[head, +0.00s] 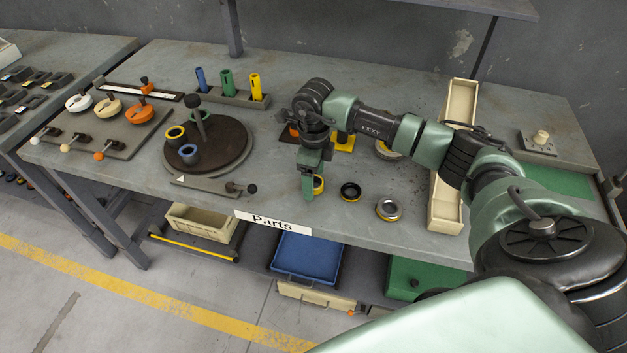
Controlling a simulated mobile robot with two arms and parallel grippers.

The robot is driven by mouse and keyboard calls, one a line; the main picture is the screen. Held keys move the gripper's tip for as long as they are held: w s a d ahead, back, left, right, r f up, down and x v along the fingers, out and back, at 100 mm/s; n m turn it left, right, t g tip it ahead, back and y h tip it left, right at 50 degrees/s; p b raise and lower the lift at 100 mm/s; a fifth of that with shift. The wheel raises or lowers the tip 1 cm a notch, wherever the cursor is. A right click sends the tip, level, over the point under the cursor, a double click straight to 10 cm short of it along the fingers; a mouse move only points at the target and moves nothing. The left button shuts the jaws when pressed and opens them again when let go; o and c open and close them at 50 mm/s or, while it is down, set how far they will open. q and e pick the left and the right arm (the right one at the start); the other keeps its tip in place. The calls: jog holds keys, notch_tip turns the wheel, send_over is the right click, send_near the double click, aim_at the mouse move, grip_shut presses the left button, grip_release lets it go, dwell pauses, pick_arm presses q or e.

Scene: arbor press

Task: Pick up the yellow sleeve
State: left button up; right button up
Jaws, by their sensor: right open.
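My right gripper (309,190) points down over the front middle of the table, its jaws open. A yellow ring-shaped sleeve (319,184) stands right at its fingers, partly hidden by them. I cannot tell whether the fingers touch it or stand around it. A yellow-rimmed ring with a dark inside (176,133) is on the round dark plate (225,160) at the left, well away from the gripper. My left gripper is not in view.
A long cream tray (445,212) stands farther right. A rack with blue, green and yellow pins (255,87) is at the back. The table's front edge is close.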

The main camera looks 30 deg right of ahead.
jog(key=shift+c, duration=0.6)
grip_shut()
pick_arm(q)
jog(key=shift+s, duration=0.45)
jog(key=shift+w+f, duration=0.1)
pick_arm(e)
jog(key=shift+r, duration=0.15)
